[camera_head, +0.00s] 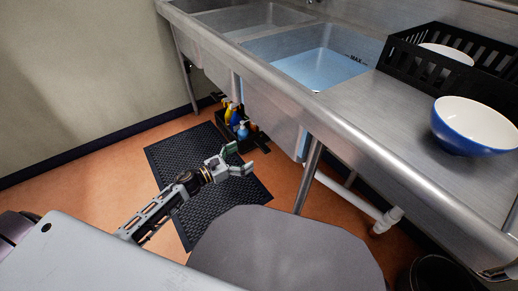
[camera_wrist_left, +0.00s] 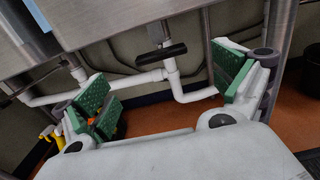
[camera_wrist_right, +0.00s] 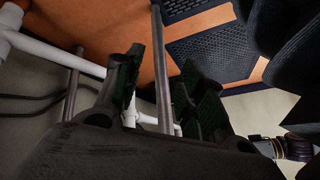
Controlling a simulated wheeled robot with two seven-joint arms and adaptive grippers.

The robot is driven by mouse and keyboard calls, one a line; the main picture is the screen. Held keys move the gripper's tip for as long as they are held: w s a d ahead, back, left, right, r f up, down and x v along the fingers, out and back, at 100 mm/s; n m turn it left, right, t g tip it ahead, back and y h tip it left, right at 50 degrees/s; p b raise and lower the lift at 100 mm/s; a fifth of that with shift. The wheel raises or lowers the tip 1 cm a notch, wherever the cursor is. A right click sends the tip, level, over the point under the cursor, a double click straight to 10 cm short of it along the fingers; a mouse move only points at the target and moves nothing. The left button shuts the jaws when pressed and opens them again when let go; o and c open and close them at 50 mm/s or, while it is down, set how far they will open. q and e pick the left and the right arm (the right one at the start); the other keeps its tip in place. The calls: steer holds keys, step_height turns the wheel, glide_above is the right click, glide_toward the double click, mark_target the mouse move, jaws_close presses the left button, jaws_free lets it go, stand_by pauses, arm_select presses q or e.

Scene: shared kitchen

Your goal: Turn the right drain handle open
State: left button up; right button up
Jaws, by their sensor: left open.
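A black drain handle (camera_wrist_left: 160,54) shows in the left wrist view, under the sink beside white drain pipes (camera_wrist_left: 174,85). Its bar lies roughly crosswise, slightly tilted. Only one such handle is visible there, and the head view hides it behind the sink fronts. My left gripper (camera_head: 238,162) is open and empty over the floor mat, in front of the sinks. Its green-padded fingers (camera_wrist_left: 165,92) stand wide apart in the left wrist view, with the handle beyond them and not touched. My right gripper (camera_wrist_right: 162,98) shows only in its wrist view, fingers apart; a metal leg appears between them.
A steel sink counter (camera_head: 345,118) runs along the right, with a metal leg (camera_head: 309,175) below. Spray bottles (camera_head: 238,120) stand under the sinks. A black rack (camera_head: 398,55) and a blue-white bowl (camera_head: 474,128) sit on the counter. A black mat (camera_head: 185,157) covers open floor.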

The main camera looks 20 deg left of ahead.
mark_target(259, 147)
arm_select(q)
steer(key=shift+x, duration=1.15)
steer(key=shift+b+x, duration=0.4)
steer(key=shift+x, duration=0.65)
steer(key=x, duration=0.3)
steer(key=shift+w+d+b, duration=0.15)
steer(key=shift+b, duration=0.15)
arm_select(e)
step_height(259, 147, down, 2)
steer(key=shift+a+f, duration=0.1)
steer(key=shift+f, duration=0.05)
steer(key=shift+w, duration=0.1)
steer(key=shift+t, duration=0.3)
arm_select(q)
steer(key=c, duration=1)
arm_select(e)
steer(key=shift+s+a, duration=0.1)
steer(key=shift+s, duration=0.15)
